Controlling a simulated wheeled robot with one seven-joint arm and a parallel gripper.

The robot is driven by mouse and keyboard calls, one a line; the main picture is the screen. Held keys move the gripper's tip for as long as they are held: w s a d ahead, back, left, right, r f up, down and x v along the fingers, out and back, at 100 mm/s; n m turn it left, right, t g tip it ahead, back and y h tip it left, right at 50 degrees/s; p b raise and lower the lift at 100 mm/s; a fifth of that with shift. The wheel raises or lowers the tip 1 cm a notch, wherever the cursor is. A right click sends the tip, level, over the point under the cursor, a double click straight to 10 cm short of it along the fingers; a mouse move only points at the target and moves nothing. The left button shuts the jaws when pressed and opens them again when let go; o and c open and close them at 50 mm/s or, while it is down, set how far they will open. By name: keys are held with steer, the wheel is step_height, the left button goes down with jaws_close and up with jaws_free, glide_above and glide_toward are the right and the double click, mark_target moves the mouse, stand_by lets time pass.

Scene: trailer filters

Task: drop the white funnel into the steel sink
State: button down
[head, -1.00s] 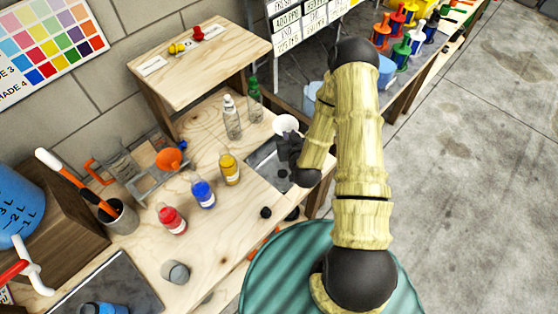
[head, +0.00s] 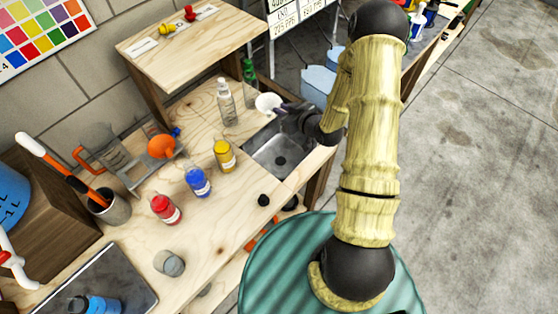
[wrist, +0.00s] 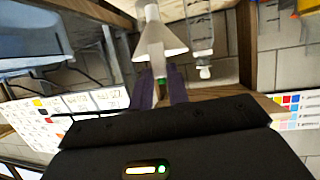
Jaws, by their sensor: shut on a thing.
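The white funnel (head: 268,103) is in my gripper (head: 290,108), at the back edge of the steel sink in the head view. In the wrist view the funnel (wrist: 158,40) shows between the two purple fingers of my gripper (wrist: 160,84), its narrow spout toward the top of the picture. The gripper is shut on it. The steel sink (head: 278,160) is set into the wooden bench, and its basin looks empty.
A clear bottle (head: 227,102) and a green bottle (head: 249,80) stand left of the funnel. Yellow (head: 224,155), blue (head: 197,182) and red (head: 165,208) bottles stand left of the sink. Blue bins (head: 318,83) are behind.

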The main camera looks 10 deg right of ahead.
steer(key=s+d+f+n+g+y+b, duration=0.4)
steer(key=s+d+n+y, duration=0.1)
steer(key=d+n, duration=0.1)
steer(key=shift+d+f+g, duration=0.2)
steer(key=shift+f+g, duration=0.1)
steer(key=shift+g, duration=0.1)
step_height(320, 180, down, 6)
steer(key=b, duration=0.5)
